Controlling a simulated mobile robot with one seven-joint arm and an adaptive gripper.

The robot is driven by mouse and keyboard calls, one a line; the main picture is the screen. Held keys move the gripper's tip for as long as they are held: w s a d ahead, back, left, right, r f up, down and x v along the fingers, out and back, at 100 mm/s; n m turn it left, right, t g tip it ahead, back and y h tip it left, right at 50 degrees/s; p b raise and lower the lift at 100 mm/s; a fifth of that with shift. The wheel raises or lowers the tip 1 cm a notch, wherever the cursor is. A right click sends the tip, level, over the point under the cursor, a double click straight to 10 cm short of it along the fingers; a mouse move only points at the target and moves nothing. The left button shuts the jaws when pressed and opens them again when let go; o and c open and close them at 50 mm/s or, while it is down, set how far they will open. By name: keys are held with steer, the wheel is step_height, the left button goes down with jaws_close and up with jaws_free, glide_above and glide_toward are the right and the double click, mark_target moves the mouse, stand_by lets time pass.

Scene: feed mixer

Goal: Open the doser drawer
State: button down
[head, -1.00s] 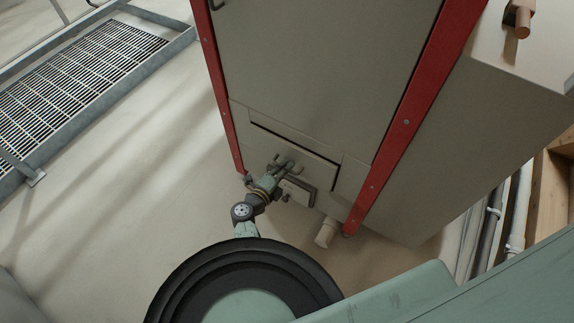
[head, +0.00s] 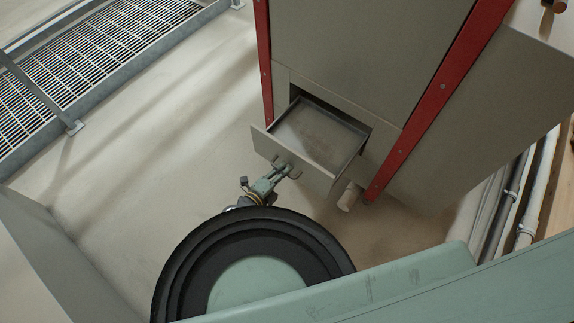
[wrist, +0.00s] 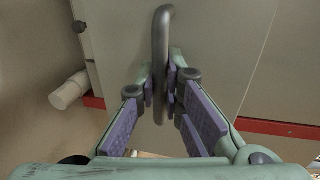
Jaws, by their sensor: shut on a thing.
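The doser drawer (head: 318,140) stands well out of the lower part of the beige machine in the head view. Its open tray shows, with a dusty, brownish floor. My gripper (head: 289,171) is at the drawer's front panel. In the wrist view my gripper (wrist: 161,90) has its purple-padded fingers closed around the grey bar handle (wrist: 161,30), one finger on each side. The drawer front (wrist: 120,35) fills the area behind the handle.
The machine (head: 355,50) has red corner posts (head: 430,100). A pale pipe stub (head: 349,196) sticks out right of the drawer. A metal grating platform (head: 100,60) stands at upper left. Pipes (head: 530,190) run at the right. The floor (head: 170,150) left of the drawer is clear.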

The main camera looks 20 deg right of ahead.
steer(key=shift+f+v, duration=0.2)
steer(key=shift+v, duration=0.8)
steer(key=shift+a, duration=0.1)
steer(key=c, duration=2)
jaws_free()
steer(key=shift+o, duration=0.2)
